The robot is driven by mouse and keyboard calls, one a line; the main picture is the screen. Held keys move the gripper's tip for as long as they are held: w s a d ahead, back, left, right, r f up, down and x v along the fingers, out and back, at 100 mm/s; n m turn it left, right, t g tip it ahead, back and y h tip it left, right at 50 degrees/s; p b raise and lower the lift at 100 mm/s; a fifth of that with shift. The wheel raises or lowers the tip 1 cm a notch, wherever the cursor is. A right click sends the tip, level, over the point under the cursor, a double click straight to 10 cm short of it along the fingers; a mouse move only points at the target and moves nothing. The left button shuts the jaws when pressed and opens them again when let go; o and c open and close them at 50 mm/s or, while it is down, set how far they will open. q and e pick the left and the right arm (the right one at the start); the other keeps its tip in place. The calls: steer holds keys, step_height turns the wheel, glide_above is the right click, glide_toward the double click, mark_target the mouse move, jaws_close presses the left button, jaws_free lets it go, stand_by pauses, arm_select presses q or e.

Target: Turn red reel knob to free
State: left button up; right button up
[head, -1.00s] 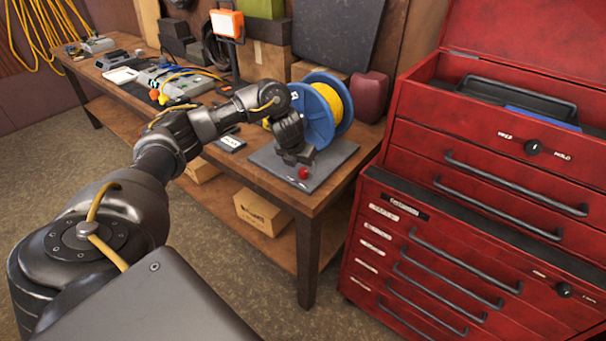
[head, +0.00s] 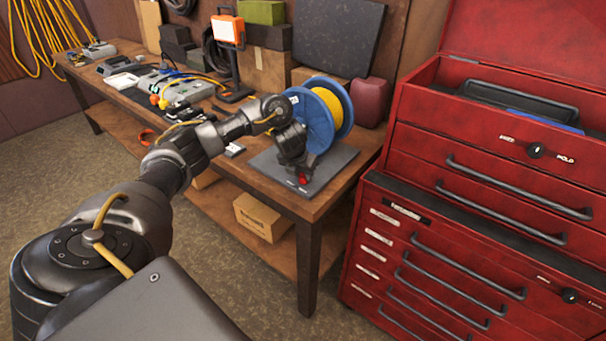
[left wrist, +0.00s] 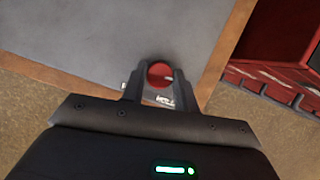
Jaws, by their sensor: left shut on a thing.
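The red reel knob (head: 303,180) sits at the front of the grey base plate (head: 338,163), below the blue reel (head: 318,122) wound with yellow line. My left gripper (head: 300,176) reaches down to it and is shut on it. In the left wrist view the red knob (left wrist: 160,73) lies between the two fingers of my left gripper (left wrist: 157,80), with a pale mark on its right side. White lettering on the plate beside it is partly hidden by the fingers. My right gripper is not in view.
The wooden bench (head: 270,189) carries the reel, with a work lamp (head: 228,30) and boxes behind. A dark red container (head: 371,100) stands behind the reel. A red tool chest (head: 480,190) stands close to the right. A cardboard box (head: 262,217) lies on the lower shelf.

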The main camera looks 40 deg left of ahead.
arm_select(q)
steer(key=shift+d+r+n+p, duration=0.1)
steer(key=shift+r+n+p, duration=0.1)
steer(key=shift+n+p, duration=0.5)
steer(key=n+g+y+p, duration=0.1)
steer(key=n+p, duration=0.2)
steer(key=p, duration=0.1)
steer(key=n+y+p, duration=0.1)
steer(key=n+p, duration=0.2)
steer(key=p, duration=0.1)
steer(key=n+g+y+p, duration=0.1)
steer(key=n+p, duration=0.2)
steer(key=p, duration=0.1)
steer(key=shift+w+d+g, duration=0.15)
steer(key=shift+d+g, duration=0.05)
steer(key=shift+g, duration=0.1)
steer(key=n+g+p, duration=0.1)
steer(key=n, duration=0.1)
steer(key=shift+w+f+n+y+p, duration=0.1)
steer(key=shift+n+y+p, duration=0.2)
steer(key=shift+p, duration=0.1)
steer(key=shift+f+n+g+p, duration=0.1)
steer(key=shift+n+g+p, duration=0.35)
steer(key=shift+n, duration=1.05)
steer(key=o, duration=1)
steer(key=shift+c, duration=0.2)
